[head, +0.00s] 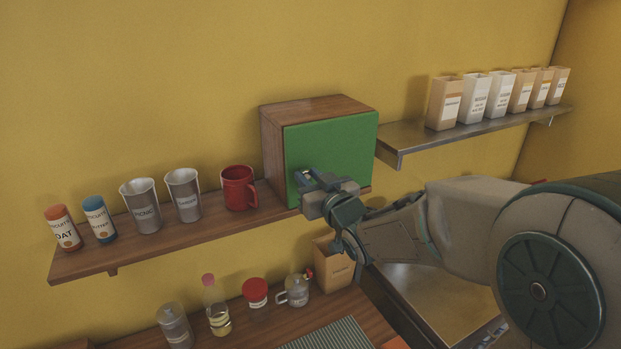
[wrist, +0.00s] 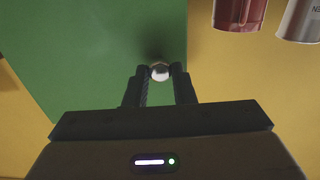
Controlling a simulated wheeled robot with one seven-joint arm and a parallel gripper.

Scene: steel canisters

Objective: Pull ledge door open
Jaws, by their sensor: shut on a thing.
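The ledge door (head: 331,150) is the green front of a wooden cabinet (head: 273,142) standing on the wall ledge. The door looks shut in the head view. It also fills the upper left of the wrist view (wrist: 90,60). A round metal knob (wrist: 160,72) on the door shows between my fingertips in the wrist view. My gripper (head: 305,178) is at the lower left part of the door and is shut on the knob. My gripper also shows in the wrist view (wrist: 160,80). In the head view the knob is mostly hidden by my fingers.
A red mug (head: 238,188) stands just left of the cabinet on the wooden ledge (head: 160,238), with steel canisters (head: 142,205) and two small jars further left. A metal shelf (head: 470,134) with several boxes is at right. Jars and a bottle (head: 217,312) stand below.

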